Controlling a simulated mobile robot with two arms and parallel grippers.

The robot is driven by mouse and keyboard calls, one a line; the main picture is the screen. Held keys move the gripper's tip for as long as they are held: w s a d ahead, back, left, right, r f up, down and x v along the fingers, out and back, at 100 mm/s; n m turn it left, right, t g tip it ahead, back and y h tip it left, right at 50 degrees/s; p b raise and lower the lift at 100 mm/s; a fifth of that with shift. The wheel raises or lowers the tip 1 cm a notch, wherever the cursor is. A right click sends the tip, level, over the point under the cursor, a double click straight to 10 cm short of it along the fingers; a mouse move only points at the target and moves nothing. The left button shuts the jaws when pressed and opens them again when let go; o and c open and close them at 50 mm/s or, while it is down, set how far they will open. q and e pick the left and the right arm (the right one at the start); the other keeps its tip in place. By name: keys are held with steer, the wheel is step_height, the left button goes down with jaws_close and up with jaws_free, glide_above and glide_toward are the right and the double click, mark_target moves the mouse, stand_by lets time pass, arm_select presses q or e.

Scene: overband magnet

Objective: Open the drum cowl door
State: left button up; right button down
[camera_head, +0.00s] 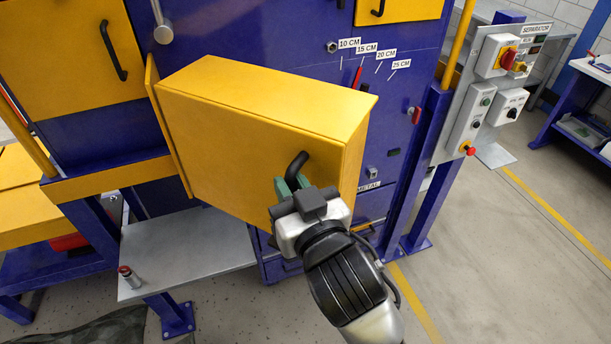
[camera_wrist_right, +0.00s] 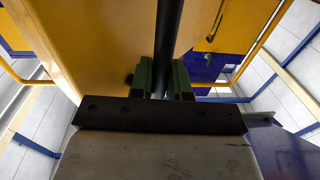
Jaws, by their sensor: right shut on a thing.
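The drum cowl door (camera_head: 225,150) is a yellow box-shaped cover on the blue machine, in the middle of the head view. It stands out from the machine at an angle, with a yellow edge strip at its left. A black bar handle (camera_head: 297,163) sits near the right side of its front face. My right gripper (camera_head: 291,186), with green fingers, is shut on this handle. In the right wrist view the handle (camera_wrist_right: 169,45) runs between the green fingers (camera_wrist_right: 162,78), with the yellow door (camera_wrist_right: 105,45) behind. My left gripper is not in view.
A grey shelf (camera_head: 185,245) juts out below the door, with a red-topped post (camera_head: 130,277) at its front corner. A blue upright and the grey separator control panel (camera_head: 490,95) stand to the right. Open floor (camera_head: 500,260) lies at the right front.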

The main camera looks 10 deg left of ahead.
steer(key=shift+s+a+r, duration=0.1)
steer(key=c, duration=1.3)
jaws_free()
steer(key=shift+o, duration=1)
steer(key=shift+a, duration=0.15)
steer(key=b+v, duration=0.2)
steer(key=v, duration=0.5)
steer(key=shift+s, duration=0.15)
